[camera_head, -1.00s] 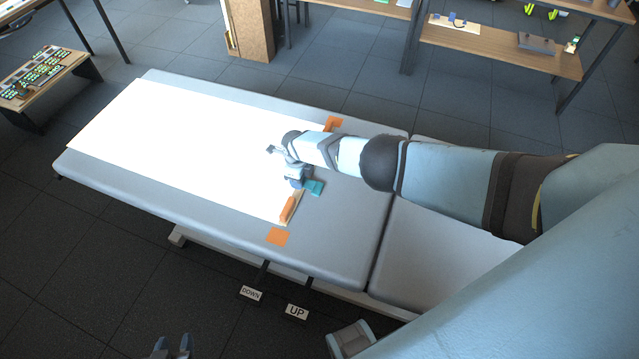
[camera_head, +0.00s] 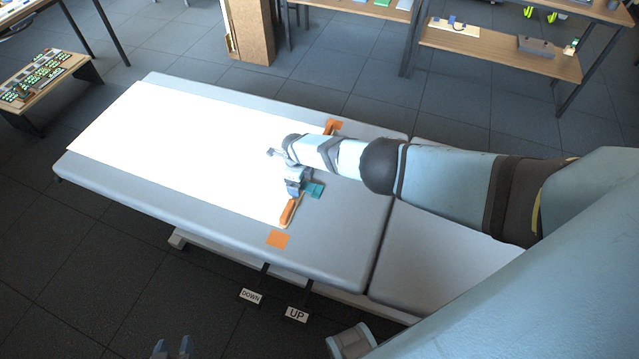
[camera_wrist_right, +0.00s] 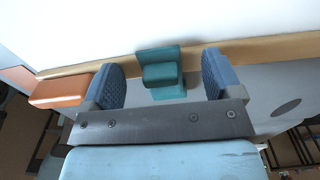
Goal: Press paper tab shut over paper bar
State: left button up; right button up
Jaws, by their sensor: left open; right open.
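The teal paper tab (camera_head: 314,190) sits at the near edge of the white paper (camera_head: 180,145); it also shows in the right wrist view (camera_wrist_right: 162,72). The tan paper bar (camera_head: 299,205) runs along that paper edge and passes behind the tab in the right wrist view (camera_wrist_right: 235,50). My right gripper (camera_head: 294,181) is over the bar. In the right wrist view its two blue fingers (camera_wrist_right: 161,82) are open, one on each side of the tab, with gaps. My left gripper (camera_head: 172,347) is open and empty at the bottom of the head view, away from the bed.
DOWN (camera_head: 250,296) and UP (camera_head: 297,314) pedals are below.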

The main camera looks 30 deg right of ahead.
jog(key=shift+r+p, duration=2.75)
jog(key=shift+r, duration=0.35)
jog(key=shift+a+f, duration=0.1)
